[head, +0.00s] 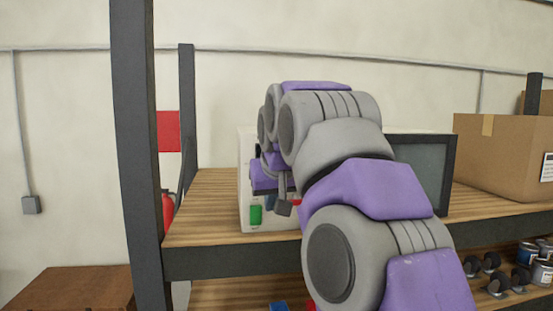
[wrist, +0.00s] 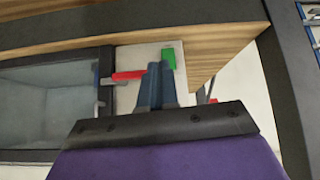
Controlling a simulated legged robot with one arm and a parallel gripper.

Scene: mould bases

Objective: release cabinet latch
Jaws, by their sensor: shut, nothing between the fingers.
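The cabinet (head: 246,165) is a white box on the wooden shelf, with a dark-framed glass door (head: 420,170) at its right. In the wrist view the door (wrist: 50,90) is on the left, and it looks closed. A red latch bar (wrist: 127,75) sticks out beside the door frame, and a green block (wrist: 168,58) sits on the white front. The green block also shows in the head view (head: 255,215). My gripper (wrist: 159,70) is shut and empty, its fingertips right beside the latch's free end; I cannot tell whether they touch. In the head view my arm hides much of the cabinet.
The shelf (head: 205,205) has a dark upright post (head: 138,150) at the left. A cardboard box (head: 495,155) stands to the right of the cabinet. Cans (head: 541,262) and dark wheels (head: 490,265) are on the lower shelf. The shelf top left of the cabinet is clear.

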